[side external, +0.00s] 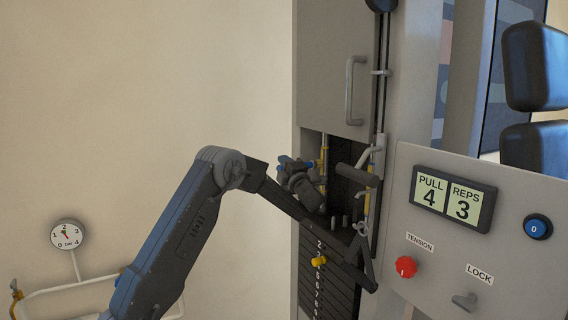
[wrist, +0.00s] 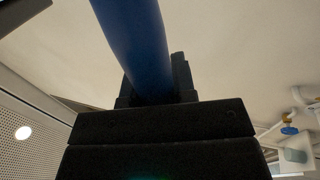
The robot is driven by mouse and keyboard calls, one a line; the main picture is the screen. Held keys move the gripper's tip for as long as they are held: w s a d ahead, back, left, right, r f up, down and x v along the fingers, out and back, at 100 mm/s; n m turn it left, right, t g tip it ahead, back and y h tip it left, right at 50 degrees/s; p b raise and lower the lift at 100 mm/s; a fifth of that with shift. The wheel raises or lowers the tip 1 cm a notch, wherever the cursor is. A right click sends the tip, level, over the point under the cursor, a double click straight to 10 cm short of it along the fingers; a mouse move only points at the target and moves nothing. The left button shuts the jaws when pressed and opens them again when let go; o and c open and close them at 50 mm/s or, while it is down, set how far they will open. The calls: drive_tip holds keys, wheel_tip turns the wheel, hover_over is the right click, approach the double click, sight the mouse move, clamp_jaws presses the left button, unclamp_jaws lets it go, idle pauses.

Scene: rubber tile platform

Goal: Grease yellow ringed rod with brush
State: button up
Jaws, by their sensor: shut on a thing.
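My gripper (side external: 303,178) is inside the opening of the weight machine, above the weight stack (side external: 322,275). In the wrist view a thick blue handle (wrist: 135,40) runs up from between my dark jaws (wrist: 155,95), which are shut on it; I take it for the brush. Its bristles cannot be made out. In the side view a rod with a yellow section (side external: 324,150) stands upright just right of my gripper, close to it. Whether the brush touches the rod cannot be told. A second rod with a yellow part (side external: 366,203) stands further right.
A grey cabinet door with a handle (side external: 351,90) is above the opening. A control panel (side external: 480,240) with a display, red knob and blue button is at right. A yellow pin (side external: 318,261) sticks out of the stack. A gauge (side external: 68,234) on pipes is at left.

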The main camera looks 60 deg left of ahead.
drive_tip(key=shift+f, duration=0.1)
drive_tip(key=shift+f, duration=1.15)
drive_tip(key=shift+f, duration=1)
drive_tip(key=shift+f, duration=0.95)
drive_tip(key=shift+f, duration=1.05)
drive_tip(key=shift+r, duration=0.2)
